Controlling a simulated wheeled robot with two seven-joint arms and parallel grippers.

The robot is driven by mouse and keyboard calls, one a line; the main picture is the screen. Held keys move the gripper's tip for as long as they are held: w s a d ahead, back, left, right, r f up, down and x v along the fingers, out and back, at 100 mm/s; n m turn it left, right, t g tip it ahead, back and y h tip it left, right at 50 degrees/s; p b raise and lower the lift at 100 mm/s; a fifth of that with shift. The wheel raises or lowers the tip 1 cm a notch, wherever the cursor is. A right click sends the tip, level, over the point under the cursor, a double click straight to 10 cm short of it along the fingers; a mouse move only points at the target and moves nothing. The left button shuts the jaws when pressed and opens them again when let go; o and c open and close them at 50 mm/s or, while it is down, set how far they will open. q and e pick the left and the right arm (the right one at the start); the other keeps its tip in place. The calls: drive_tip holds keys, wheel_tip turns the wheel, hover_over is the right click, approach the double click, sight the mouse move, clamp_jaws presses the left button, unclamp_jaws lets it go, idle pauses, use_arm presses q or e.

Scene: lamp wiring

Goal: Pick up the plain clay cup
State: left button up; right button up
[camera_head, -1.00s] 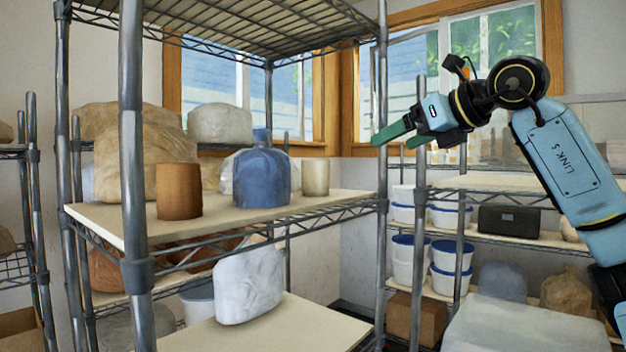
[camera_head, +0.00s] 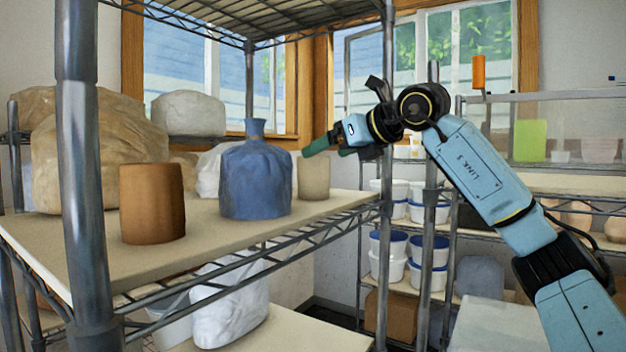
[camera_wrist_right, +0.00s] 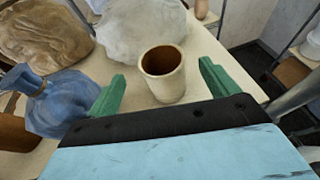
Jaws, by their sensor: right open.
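A pale beige cup (camera_head: 314,178) stands upright near the right end of the shelf board, right of a blue bottle (camera_head: 256,178). In the right wrist view the cup (camera_wrist_right: 163,78) shows its brown inside and lies between my green fingers, with gaps on both sides. My right gripper (camera_head: 328,149) is open and empty, at the height of the cup's rim; it also shows in the right wrist view (camera_wrist_right: 162,72). A brown clay cylinder (camera_head: 152,205) stands further left on the same board. My left gripper is not in view.
A metal shelf post (camera_head: 386,150) stands just right of the cup. A wrapped tan lump (camera_head: 98,150) and a pale lump (camera_head: 188,114) sit behind. A white wrapped block (camera_head: 230,305) is on the board below. White tubs (camera_head: 428,250) fill the rear rack.

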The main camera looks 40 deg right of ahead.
drive_tip(key=shift+w+f, duration=0.15)
drive_tip(key=shift+w, duration=0.2)
drive_tip(key=shift+p+x, duration=0.45)
drive_tip(key=shift+x, duration=0.4)
drive_tip(key=x, duration=0.3)
drive_tip(key=shift+w+p, duration=0.2)
drive_tip(key=shift+p, duration=0.15)
drive_tip(key=shift+s+d, duration=0.1)
drive_tip(key=shift+s, duration=0.05)
drive_tip(key=shift+c, duration=1.3)
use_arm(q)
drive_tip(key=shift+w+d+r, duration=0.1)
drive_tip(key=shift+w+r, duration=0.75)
use_arm(e)
drive_tip(key=c, duration=1)
